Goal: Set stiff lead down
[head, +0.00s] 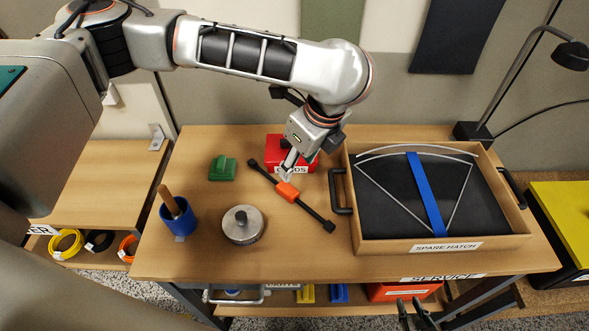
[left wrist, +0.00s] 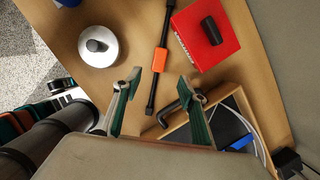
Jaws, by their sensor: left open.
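The stiff lead is a dark rod with an orange middle grip (head: 287,192) and black ends. It lies diagonally on the wooden table between the round metal weight and the tray, and shows in the left wrist view (left wrist: 160,61). My left gripper (head: 289,172) is just above and behind the orange grip in the head view. In the left wrist view its two fingers (left wrist: 160,82) are spread, with nothing between the tips; the lead lies beyond them.
A red box (head: 307,168) stands right behind the lead. A wooden tray labelled SPARE HATCH (head: 390,246) is to the right. A metal weight (head: 243,237), blue cup (head: 178,222) and green block (head: 222,172) are left. The table front is clear.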

